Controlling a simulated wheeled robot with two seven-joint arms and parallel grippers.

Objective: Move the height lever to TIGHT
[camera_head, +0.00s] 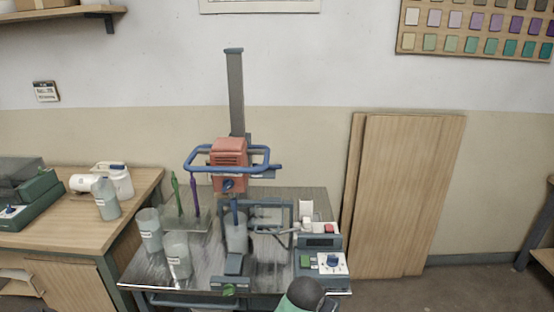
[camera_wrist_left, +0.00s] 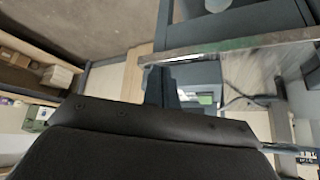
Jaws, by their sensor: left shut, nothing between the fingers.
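A mixer stands on the steel bench (camera_head: 150,270), with a red motor head (camera_head: 228,152) and blue ring handle (camera_head: 190,165) on a tall grey column (camera_head: 236,95). A short blue lever-like part (camera_head: 274,167) sticks out to the right beside the head; it may be the height lever. Its TIGHT marking is too small to read. I cannot pick out either gripper in the head view.
Clear buckets (camera_head: 178,256) stand on the bench's left side; another (camera_head: 236,235) sits below the mixer. A control box (camera_head: 320,262) stands at the right. Wooden boards (camera_head: 410,190) lean on the wall. A wooden table (camera_head: 60,225) is on the left.

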